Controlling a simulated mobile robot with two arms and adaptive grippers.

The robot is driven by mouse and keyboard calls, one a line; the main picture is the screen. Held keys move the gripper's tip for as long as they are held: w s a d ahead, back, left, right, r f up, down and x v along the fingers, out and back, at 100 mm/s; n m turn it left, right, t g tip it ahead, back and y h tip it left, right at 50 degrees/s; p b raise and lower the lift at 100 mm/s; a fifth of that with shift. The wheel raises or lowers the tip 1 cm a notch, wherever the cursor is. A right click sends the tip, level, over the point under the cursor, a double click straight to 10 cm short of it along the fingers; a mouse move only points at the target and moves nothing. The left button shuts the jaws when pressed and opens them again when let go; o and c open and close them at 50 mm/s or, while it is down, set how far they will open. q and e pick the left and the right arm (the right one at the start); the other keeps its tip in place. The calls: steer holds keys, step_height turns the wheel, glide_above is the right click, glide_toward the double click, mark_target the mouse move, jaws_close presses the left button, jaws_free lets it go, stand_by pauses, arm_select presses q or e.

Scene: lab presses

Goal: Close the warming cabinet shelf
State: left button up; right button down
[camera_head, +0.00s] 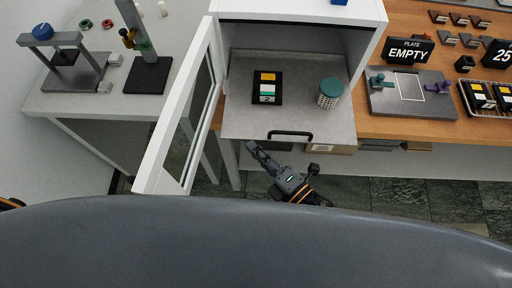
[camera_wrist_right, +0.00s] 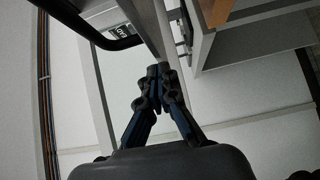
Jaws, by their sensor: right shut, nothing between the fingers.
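The warming cabinet (camera_head: 300,14) is white, with its glazed door (camera_head: 180,120) swung open to the left. Its grey shelf (camera_head: 240,118) is slid out and has a black bar handle (camera_head: 290,133) on its front edge. A black card with coloured blocks (camera_head: 267,88) and a green-lidded jar (camera_head: 330,93) sit on the shelf. My right gripper (camera_head: 251,146) is shut and empty, just in front of the shelf's front edge, left of the handle. In the right wrist view, its fingertips (camera_wrist_right: 160,72) are together near the shelf edge; the handle (camera_wrist_right: 92,28) is at upper left. My left gripper is out of view.
A wooden bench (camera_head: 430,128) on the right holds a plate fixture (camera_head: 412,103) and an "EMPTY" sign (camera_head: 408,52). A grey table (camera_head: 60,104) on the left carries a press (camera_head: 75,75) and a stand (camera_head: 147,75). The open door stands left of my right arm.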

mark_target(261, 71)
steer(key=w, duration=1)
steer(key=shift+w+a+r, duration=0.1)
steer(key=shift+w+a, duration=0.05)
steer(key=shift+w, duration=0.2)
steer(key=w, duration=0.4)
steer(key=w+b, duration=0.1)
steer(key=w, duration=0.3)
steer(key=w+b, duration=0.1)
steer(key=w, duration=0.3)
steer(key=shift+a, duration=0.25)
steer(key=shift+w, duration=0.6)
steer(key=shift+r+b, duration=0.1)
steer(key=shift+b, duration=0.2)
steer(key=shift+w+d, duration=0.1)
steer(key=shift+w, duration=0.05)
